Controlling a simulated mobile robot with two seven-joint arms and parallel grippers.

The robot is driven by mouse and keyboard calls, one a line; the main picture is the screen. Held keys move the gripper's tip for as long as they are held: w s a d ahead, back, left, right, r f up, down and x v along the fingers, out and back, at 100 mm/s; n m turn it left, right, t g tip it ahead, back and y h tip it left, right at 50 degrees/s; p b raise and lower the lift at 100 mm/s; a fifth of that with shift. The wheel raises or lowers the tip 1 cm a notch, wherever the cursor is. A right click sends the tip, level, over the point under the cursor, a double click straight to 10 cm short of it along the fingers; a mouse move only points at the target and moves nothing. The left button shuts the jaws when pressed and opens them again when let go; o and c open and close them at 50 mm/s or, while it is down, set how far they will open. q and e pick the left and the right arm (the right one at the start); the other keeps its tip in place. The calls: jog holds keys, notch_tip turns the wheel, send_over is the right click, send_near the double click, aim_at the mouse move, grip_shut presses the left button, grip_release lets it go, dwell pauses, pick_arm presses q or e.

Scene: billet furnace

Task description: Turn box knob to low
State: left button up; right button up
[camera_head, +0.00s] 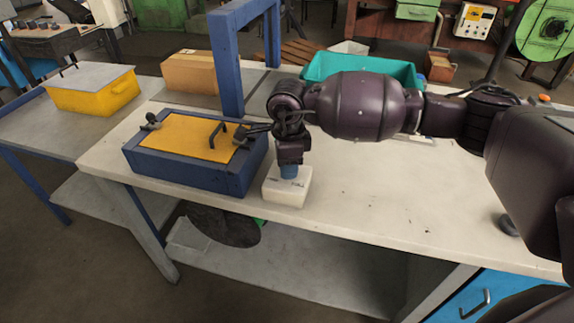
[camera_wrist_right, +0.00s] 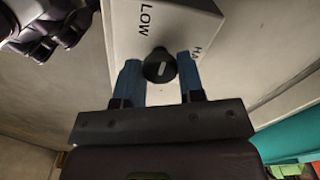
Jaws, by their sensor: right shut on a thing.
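The white box (camera_head: 288,190) stands near the front edge of the workbench, right of the blue box. In the right wrist view its white face (camera_wrist_right: 165,20) carries the word LOW at the upper left and a partly hidden word at the right. Its round black knob (camera_wrist_right: 160,66) has a short white mark, roughly upright in that view. My right gripper (camera_head: 289,172) reaches down onto the box. In the wrist view its blue fingers (camera_wrist_right: 160,78) are on either side of the knob, shut on it. The knob is hidden in the head view. My left gripper does not show.
A blue box (camera_head: 190,176) with an orange lid and black handle sits close to the left of the white box. A blue frame post (camera_head: 228,65) rises behind. A teal bin (camera_head: 318,66) stands farther back. The bench to the right is mostly clear.

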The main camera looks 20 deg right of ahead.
jog(key=shift+r+n+b, duration=0.1)
jog(key=shift+n+b, duration=0.2)
jog(key=shift+n, duration=0.7)
jog(key=o, duration=0.9)
notch_tip(320, 180, up, 11)
jog(key=shift+f+p, duration=0.1)
jog(key=shift+p, duration=0.25)
